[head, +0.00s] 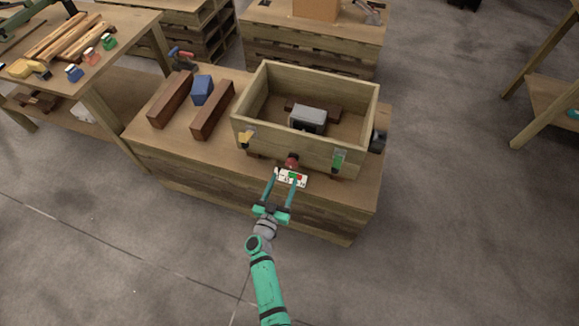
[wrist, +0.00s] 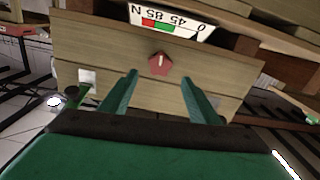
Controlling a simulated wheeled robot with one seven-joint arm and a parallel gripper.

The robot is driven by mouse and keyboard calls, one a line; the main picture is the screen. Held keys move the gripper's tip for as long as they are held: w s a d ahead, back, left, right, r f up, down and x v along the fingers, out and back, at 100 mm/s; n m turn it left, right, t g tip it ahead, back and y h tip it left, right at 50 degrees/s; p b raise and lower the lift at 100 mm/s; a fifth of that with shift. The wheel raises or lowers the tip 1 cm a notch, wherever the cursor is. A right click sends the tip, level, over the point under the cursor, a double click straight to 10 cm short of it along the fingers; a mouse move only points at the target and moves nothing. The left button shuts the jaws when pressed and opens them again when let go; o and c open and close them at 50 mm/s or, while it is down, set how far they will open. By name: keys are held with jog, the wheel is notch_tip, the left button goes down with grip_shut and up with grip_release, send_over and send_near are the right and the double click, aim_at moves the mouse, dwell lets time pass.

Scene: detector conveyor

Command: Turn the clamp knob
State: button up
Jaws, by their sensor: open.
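The red clamp knob (head: 292,162) sits on the front wall of a wooden box (head: 254,101). In the wrist view the knob (wrist: 160,64) is five-sided with a pale line on its face. A white scale label (head: 292,178) with red and green bands is beside it; in the wrist view the label (wrist: 172,20) appears upside down, reading 0, 45, 85 N. My gripper (head: 284,173) is open and empty. In the wrist view its fingertips (wrist: 158,77) lie to either side of the knob's line, short of it, with no visible contact.
The box stands on a wooden workbench (head: 172,158) and holds a grey device (head: 308,118). Brown blocks (head: 212,110) and a blue block (head: 203,89) lie to the left. The floor in front is clear.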

aim_at(290, 165)
jog(key=x, duration=0.7)
jog(key=shift+w+d, duration=0.15)
jog(key=shift+w, duration=0.2)
jog(key=c, duration=1.1)
